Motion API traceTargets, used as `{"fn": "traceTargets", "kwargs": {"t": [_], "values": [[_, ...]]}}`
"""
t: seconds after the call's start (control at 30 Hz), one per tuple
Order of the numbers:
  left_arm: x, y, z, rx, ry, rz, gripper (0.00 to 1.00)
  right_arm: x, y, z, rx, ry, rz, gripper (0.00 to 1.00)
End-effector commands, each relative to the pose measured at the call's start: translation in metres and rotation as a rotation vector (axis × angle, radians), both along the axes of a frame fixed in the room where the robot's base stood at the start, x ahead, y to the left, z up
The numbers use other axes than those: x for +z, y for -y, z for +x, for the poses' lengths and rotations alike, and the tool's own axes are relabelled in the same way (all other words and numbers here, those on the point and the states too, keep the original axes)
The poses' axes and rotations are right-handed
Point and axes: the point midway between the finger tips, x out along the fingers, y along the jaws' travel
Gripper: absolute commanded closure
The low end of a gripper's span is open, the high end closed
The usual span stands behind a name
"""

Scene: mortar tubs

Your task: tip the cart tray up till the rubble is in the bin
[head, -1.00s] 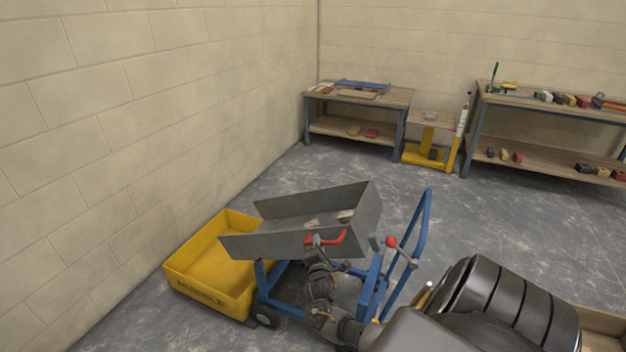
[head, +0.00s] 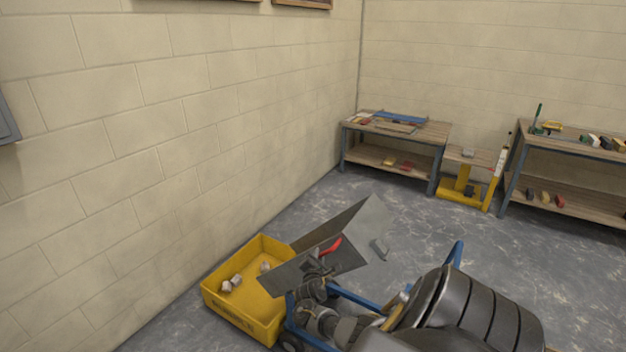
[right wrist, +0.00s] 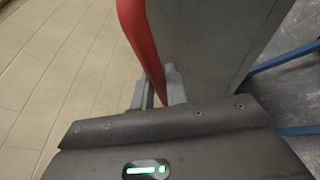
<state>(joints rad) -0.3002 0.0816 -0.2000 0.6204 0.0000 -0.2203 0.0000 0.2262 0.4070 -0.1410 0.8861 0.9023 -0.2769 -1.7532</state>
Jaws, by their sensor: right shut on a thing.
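The grey cart tray (head: 372,222) is tipped steeply in the head view, its low end over the yellow bin (head: 228,312) at its left. Pale rubble pieces (head: 232,283) lie in the bin. The inside of the tray is partly hidden. My right gripper (head: 318,262) is at the tray's near side, shut on the red handle (head: 331,246). In the right wrist view, the fingers (right wrist: 160,88) close around the red handle (right wrist: 140,40) beside the tray's grey wall (right wrist: 205,45). The blue cart frame (head: 352,296) is largely hidden behind my arm. My left gripper is not in view.
A block wall (head: 180,140) runs close behind the bin on the left. A workbench (head: 400,130), a yellow stand (head: 464,190) and a second bench (head: 570,140) stand at the back.

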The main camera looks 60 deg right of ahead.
Motion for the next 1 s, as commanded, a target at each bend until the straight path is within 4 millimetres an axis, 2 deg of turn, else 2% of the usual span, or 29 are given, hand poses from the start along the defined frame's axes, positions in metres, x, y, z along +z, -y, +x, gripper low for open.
{"fn": "traceTargets", "kwargs": {"t": [0.03, 0.2, 0.63, 0.67, 0.8, 1.0], "values": [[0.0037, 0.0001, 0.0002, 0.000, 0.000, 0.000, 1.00, 0.0060, 0.0051, -0.0014, -0.010, -0.002, -0.005, 1.00], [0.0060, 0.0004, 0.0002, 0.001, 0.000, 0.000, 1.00, 0.0062, 0.0095, -0.0035, -0.022, -0.017, -0.005, 1.00], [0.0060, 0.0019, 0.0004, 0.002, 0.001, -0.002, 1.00, 0.0051, 0.0098, -0.0034, -0.022, -0.024, -0.006, 1.00], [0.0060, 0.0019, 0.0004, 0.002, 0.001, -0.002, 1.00, 0.0050, 0.0098, -0.0033, -0.022, -0.024, -0.006, 0.83], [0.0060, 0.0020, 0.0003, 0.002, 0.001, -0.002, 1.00, 0.0044, 0.0083, -0.0022, -0.019, -0.025, -0.003, 0.65], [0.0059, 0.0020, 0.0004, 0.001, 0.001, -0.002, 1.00, 0.0036, 0.0067, -0.0010, -0.016, -0.026, -0.002, 0.64]]}}
